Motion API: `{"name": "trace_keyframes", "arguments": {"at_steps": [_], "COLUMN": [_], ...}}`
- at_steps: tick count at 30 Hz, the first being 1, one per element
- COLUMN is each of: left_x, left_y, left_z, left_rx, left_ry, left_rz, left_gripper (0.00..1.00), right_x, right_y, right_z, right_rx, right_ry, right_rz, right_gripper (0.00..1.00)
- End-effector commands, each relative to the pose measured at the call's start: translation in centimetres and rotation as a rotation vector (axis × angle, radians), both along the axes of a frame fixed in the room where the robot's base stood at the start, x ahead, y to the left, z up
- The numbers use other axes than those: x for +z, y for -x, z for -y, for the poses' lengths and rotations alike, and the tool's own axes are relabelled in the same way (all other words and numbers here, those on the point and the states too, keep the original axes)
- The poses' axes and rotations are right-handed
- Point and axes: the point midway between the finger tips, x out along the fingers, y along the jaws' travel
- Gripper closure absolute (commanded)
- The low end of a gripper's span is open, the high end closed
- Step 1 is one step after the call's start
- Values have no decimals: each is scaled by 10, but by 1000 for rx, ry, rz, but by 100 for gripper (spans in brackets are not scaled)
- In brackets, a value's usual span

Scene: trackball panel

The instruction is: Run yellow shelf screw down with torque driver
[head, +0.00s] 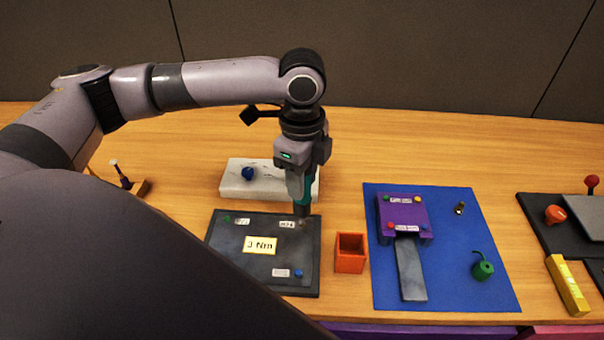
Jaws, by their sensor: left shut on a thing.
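My left gripper (297,176) points straight down and is shut on a teal torque driver (304,196). The driver stands upright with its lower end at the upper right corner of a dark grey panel (262,286). The panel carries a yellow label reading "3 Nm" (260,245), a green screw (226,220) at upper left and a blue screw (298,273) at lower right. I cannot make out a yellow screw on the panel; the spot under the driver is hidden. Whether the driver tip touches a screw, I cannot tell. My right gripper is not in view.
A white block with a blue knob (248,173) stands behind the panel. An open orange box (350,253) stands right of it. A blue mat (470,290) holds a purple block (402,214) and a green knob (483,266). A yellow bar (567,286) lies far right.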

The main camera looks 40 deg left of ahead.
Motion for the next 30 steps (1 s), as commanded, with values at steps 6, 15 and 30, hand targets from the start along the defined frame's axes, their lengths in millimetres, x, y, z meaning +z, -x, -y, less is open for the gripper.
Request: {"name": "trace_keyframes", "arguments": {"at_steps": [6, 15, 30], "left_x": [0, -1, -5], "left_y": [0, 0, -1], "left_z": [0, 0, 0], "left_rx": [0, 0, 0], "left_ry": [1, 1, 1], "left_rz": [2, 1, 2], "left_gripper": [94, 94, 94], "right_x": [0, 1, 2], "right_y": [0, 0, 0], "right_z": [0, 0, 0], "right_rx": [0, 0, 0], "right_ry": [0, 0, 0], "right_rz": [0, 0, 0], "right_gripper": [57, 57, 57]}}
